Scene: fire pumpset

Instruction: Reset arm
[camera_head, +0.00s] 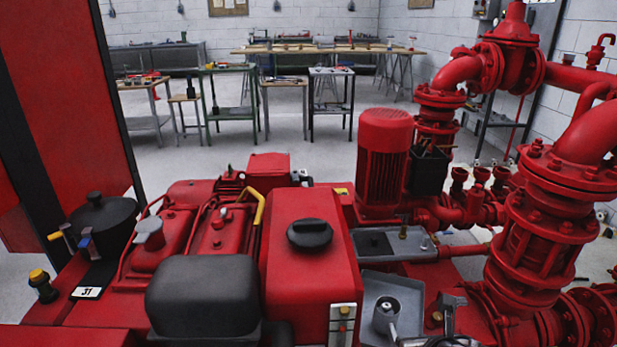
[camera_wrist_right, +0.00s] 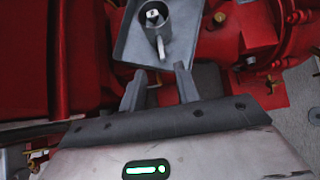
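My right gripper (camera_wrist_right: 160,72) is open in the right wrist view, its two dark fingers apart with nothing held between them. Just past the fingertips is a grey tray (camera_wrist_right: 183,50) with a grey cylindrical cup (camera_wrist_right: 175,22) in it. A thin light lever or spout on the cup points toward the gap between the fingers. In the head view the tray (camera_head: 405,291) and cup (camera_head: 385,314) are at the lower middle right, and grey parts of my right gripper show beside them at the bottom edge. My left gripper is not in view.
The red pumpset fills the foreground, with a black-capped red box (camera_head: 310,280), a dark grey rounded cover (camera_head: 203,296) and a red motor (camera_head: 384,160). Large red pipes (camera_head: 555,215) stand at the right. Workbenches (camera_head: 330,50) line the back; the floor between is mostly clear.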

